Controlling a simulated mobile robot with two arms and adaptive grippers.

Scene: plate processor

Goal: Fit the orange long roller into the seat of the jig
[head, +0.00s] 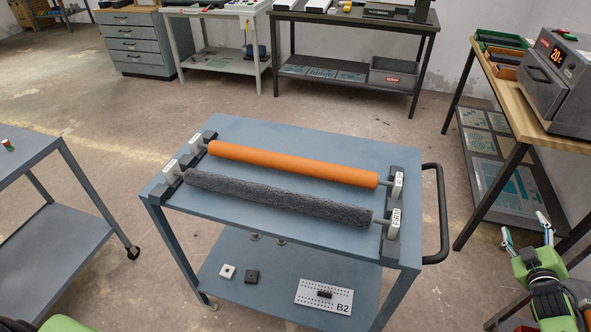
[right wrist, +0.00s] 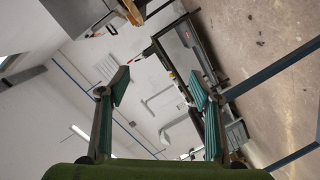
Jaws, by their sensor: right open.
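The orange long roller (head: 290,163) lies across the top of a blue-grey trolley (head: 262,135). Its ends sit at labelled white blocks on dark end brackets. A rough dark grey roller (head: 275,199) lies parallel in front of it, with a block (head: 394,222) marked FIRM at its right end. I cannot tell which fixture is the jig. My right gripper (head: 527,233) is open and empty at the lower right, well away from the rollers. Its spread fingers also show in the right wrist view (right wrist: 158,90), with nothing between them. My left gripper is not in view.
The trolley has a black handle (head: 441,215) on its right. Its lower shelf holds a perforated plate marked B2 (head: 325,297) and small blocks. A wooden bench with an oven (head: 560,75) stands at right, another table (head: 30,148) at left. Floor between is clear.

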